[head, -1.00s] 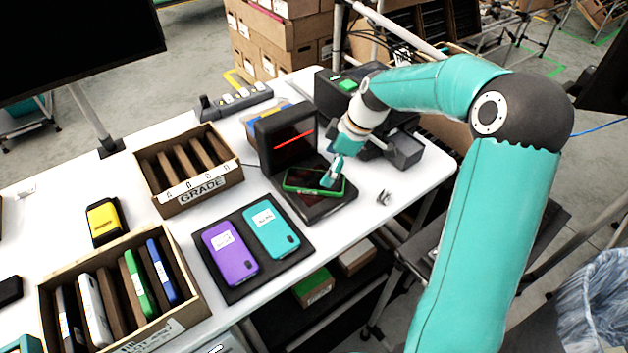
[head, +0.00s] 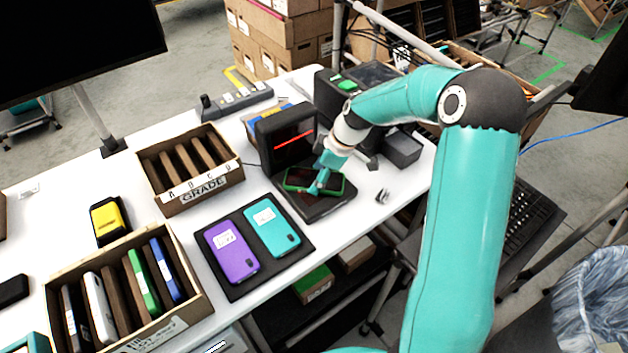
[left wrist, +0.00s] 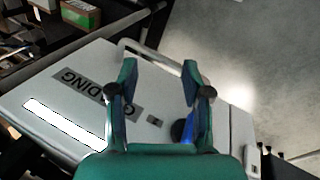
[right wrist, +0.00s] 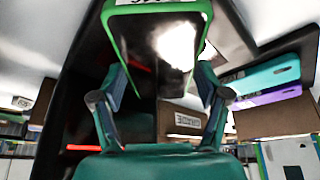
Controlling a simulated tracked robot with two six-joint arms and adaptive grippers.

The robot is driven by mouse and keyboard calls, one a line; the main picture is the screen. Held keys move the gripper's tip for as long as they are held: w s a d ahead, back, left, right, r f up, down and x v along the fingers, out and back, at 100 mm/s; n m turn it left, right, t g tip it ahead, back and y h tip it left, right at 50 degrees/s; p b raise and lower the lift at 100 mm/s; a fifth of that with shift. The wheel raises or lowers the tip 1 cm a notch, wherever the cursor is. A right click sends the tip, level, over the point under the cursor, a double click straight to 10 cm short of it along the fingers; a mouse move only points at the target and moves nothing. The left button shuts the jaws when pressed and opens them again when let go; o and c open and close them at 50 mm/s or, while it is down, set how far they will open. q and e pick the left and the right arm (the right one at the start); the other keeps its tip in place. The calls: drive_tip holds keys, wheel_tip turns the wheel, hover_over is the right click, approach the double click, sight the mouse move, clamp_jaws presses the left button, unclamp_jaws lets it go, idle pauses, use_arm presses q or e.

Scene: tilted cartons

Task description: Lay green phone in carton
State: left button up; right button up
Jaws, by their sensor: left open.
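The green phone (head: 314,180), with a green rim and dark face, lies on the black base of the scanner stand. It fills the top of the right wrist view (right wrist: 158,45), with glare on its face. The carton marked GRADE (head: 203,194) has several empty-looking slots. A second carton (head: 165,334) holds several upright phones, one green. My left gripper (left wrist: 159,70) is open and empty above a white surface marked GRADING.
The scanner (head: 292,140) with a red line stands behind the phone. A black mat (head: 240,287) with a purple phone (head: 231,251) and a teal phone (head: 272,227) lies between the scanner and the second carton. A yellow-black device (head: 107,220) sits left of the GRADE carton.

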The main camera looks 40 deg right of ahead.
drive_tip(key=c, duration=0.7)
drive_tip(key=shift+r, duration=0.15)
